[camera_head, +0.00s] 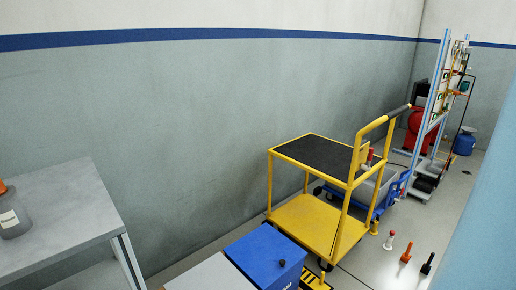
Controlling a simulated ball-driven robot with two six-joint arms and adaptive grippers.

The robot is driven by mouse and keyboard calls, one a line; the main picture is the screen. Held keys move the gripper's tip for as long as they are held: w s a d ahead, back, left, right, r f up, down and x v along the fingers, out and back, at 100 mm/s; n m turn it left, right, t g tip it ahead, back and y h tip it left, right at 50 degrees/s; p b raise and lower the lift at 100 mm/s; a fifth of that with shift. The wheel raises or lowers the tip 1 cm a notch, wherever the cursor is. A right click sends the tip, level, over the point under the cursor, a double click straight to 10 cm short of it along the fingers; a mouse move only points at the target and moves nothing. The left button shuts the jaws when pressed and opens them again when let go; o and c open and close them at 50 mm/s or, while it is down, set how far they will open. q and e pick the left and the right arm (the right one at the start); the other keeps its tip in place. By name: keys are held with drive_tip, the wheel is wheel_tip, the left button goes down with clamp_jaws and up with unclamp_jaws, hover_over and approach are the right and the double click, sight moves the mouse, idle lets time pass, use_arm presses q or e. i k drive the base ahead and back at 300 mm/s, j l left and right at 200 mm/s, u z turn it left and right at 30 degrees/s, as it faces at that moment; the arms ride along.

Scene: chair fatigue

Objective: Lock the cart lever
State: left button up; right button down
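Neither of my grippers is in view.
A blue box (266,254) stands in front of the cart, beside a pale grey surface (212,275). A grey table (65,215) with a grey bottle (12,215) is at the left. A rack with red and blue equipment (437,110) stands at the back right. Some floor at the right is clear.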

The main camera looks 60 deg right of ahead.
sight(370, 159)
drive_tip(key=z, duration=2.65)
